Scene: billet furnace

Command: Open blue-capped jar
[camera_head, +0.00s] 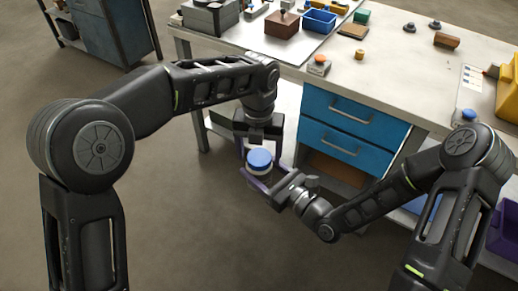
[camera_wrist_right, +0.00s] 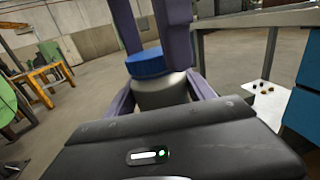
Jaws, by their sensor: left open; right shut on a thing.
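The blue-capped jar has a pale grey body (camera_wrist_right: 160,93) and a blue cap (camera_head: 259,159). It is upright in the air in front of the bench, and its cap (camera_wrist_right: 148,63) also shows in the right wrist view. My right gripper (camera_head: 262,174) is shut on the jar body from the side, a purple finger on each side of it. My left gripper (camera_head: 259,149) points down from above. Its purple fingers are open, one on either side of the cap. The cap is on the jar. Whether the left fingers touch it, I cannot tell.
The bench (camera_head: 385,80) stands behind, with blue drawers (camera_head: 350,125) below. On it are a blue bin (camera_head: 319,20), a brown box (camera_head: 282,25), a small orange-topped item (camera_head: 319,65) and a blue-topped container (camera_head: 466,116). The floor to the left is clear.

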